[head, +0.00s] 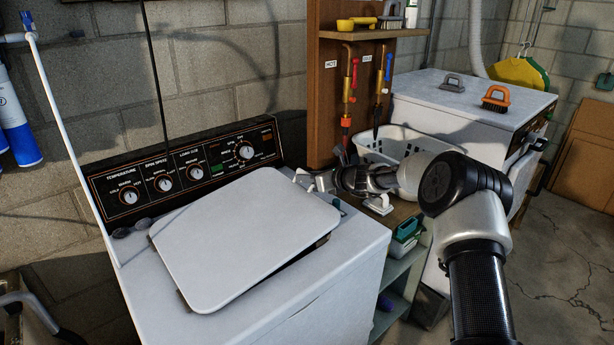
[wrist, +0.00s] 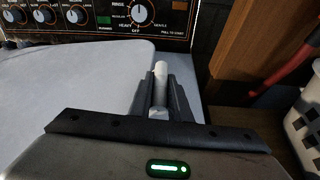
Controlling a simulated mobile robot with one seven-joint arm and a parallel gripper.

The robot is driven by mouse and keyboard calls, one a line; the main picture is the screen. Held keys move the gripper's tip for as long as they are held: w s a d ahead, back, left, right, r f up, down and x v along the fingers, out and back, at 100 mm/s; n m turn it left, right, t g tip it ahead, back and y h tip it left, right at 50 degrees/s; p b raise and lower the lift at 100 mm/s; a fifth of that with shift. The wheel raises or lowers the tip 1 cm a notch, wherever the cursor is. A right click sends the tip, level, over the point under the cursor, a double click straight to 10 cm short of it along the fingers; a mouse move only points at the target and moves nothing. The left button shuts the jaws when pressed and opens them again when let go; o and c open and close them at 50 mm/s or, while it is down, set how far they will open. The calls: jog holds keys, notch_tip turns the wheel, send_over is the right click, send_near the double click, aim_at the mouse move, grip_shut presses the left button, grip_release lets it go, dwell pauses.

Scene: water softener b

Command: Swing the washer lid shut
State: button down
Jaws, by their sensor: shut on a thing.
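The white washer lid (head: 245,238) lies low over the washer top (head: 345,265), slightly tilted, with a dark gap showing under its front and right edges. It also fills the left of the wrist view (wrist: 75,85) as a pale surface. My gripper (head: 308,182) is at the lid's back right corner. In the wrist view its dark fingers (wrist: 161,95) are shut on a narrow white piece (wrist: 160,78). I cannot tell whether that piece is part of the lid.
The control panel (head: 185,170) with dials stands behind the lid. A wooden tool board (head: 345,100) and a white laundry basket (head: 385,148) are to the right. A white cabinet (head: 460,105) stands farther right. Concrete floor (head: 570,260) is open at the lower right.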

jog(key=shift+a, duration=0.15)
jog(key=c, duration=1.7)
grip_release()
jog(key=shift+a+f, duration=0.1)
jog(key=shift+o, duration=0.2)
jog(key=shift+s+d, duration=0.1)
jog(key=shift+d, duration=0.2)
jog(key=b+v, duration=0.1)
jog(key=v, duration=1.6)
jog(key=shift+r, duration=0.2)
jog(key=shift+a, duration=0.1)
jog(key=shift+c, duration=0.4)
